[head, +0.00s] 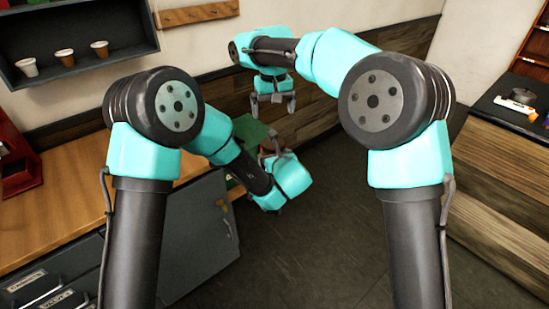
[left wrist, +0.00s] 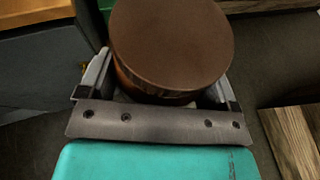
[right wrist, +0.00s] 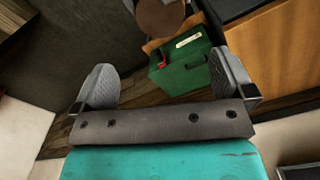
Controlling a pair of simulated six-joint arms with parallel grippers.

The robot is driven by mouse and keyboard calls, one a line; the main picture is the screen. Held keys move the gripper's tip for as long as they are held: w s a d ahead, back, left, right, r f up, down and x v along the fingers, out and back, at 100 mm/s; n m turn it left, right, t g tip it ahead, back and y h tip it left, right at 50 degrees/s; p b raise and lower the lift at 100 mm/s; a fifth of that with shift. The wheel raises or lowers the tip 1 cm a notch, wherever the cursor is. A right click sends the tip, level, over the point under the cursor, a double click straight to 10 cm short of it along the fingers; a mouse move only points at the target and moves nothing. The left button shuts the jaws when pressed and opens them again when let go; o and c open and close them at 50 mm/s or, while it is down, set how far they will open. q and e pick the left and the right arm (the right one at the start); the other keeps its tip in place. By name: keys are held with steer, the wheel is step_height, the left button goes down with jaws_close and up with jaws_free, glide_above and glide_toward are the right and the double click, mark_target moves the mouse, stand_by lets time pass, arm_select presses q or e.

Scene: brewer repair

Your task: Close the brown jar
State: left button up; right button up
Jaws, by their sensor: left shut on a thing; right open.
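The brown jar (left wrist: 172,45) is gripped in the left wrist view, its flat, round brown top facing the camera. I cannot tell whether the lid is fully seated. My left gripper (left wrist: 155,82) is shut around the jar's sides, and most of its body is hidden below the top. The round brown top also shows at the upper edge of the right wrist view (right wrist: 160,18). My right gripper (head: 276,108) is open and empty, pointing down above and behind the left one in the head view. Its two fingers are spread apart in the right wrist view (right wrist: 163,75).
A green box (right wrist: 182,70) with a white label and red part is close to the jar. A wooden counter (head: 75,195) with a grey cabinet is at left. A dark shelf (head: 75,75) with several small cups hangs above. Dark floor lies open between the counters.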

steer(key=w+d+f+t+y, duration=0.2)
steer(key=w+d+f+y, duration=0.1)
steer(key=d+f, duration=0.75)
steer(key=s+d+f+m, duration=0.1)
steer(key=s+d+f, duration=0.15)
steer(key=f, duration=0.55)
steer(key=s+d+f, duration=0.2)
steer(key=d+f, duration=0.1)
steer(key=f, duration=0.5)
steer(key=s+d+f+m+y, duration=0.15)
steer(key=s+d+f, duration=0.25)
steer(key=s+f, duration=0.85)
steer(key=s+d+f+m, duration=0.1)
steer(key=s+f, duration=0.2)
steer(key=s, duration=0.5)
steer(key=s+d+f+m+g, duration=0.1)
steer(key=s+f, duration=0.3)
steer(key=s, duration=0.5)
steer(key=shift+d+f+h, duration=0.2)
steer(key=shift+d+h, duration=0.15)
steer(key=shift+d, duration=0.1)
steer(key=shift+m, duration=0.25)
